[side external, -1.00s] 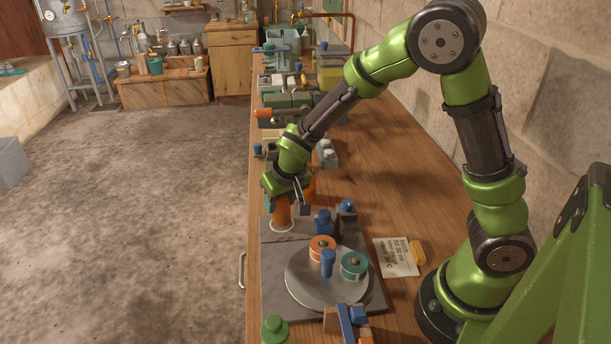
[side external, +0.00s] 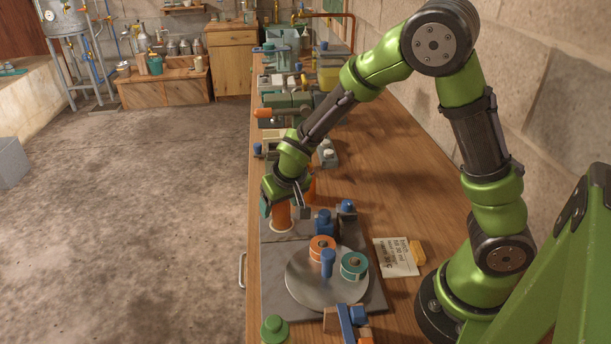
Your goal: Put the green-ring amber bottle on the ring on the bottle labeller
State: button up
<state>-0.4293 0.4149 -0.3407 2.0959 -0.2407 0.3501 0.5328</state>
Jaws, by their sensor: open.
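An amber bottle (side external: 281,218) stands upright at the back left of the bottle labeller's grey base plate (side external: 277,262). Its foot is within or on the pale ring (side external: 276,231); I cannot tell how well centred it is. My gripper (side external: 285,207) is open, pointing down over the bottle's top, with a dark finger at its right side. The gripper hides the bottle's upper part, so the green ring is not clearly seen. I cannot tell whether the fingers touch the bottle.
The labeller's round grey disc (side external: 310,292) carries an orange-topped reel (side external: 321,246) and a teal-topped reel (side external: 354,265). Blue-knobbed parts (side external: 346,208) stand close right of the gripper. A note card (side external: 398,257) lies right of the plate. A green knob (side external: 274,328) is in front.

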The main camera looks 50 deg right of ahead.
jog(key=v, duration=1.2)
jog(key=s+r+t+y, duration=0.1)
jog(key=s+r, duration=0.3)
jog(key=s, duration=0.3)
jog(key=s+r+t+y, duration=0.1)
jog(key=s+r+y, duration=0.1)
jog(key=s+r, duration=0.2)
jog(key=s, duration=0.3)
jog(key=shift+s+d+r+t+y, duration=0.2)
jog(key=shift+r+t+y, duration=0.1)
jog(key=shift+r+t, duration=0.1)
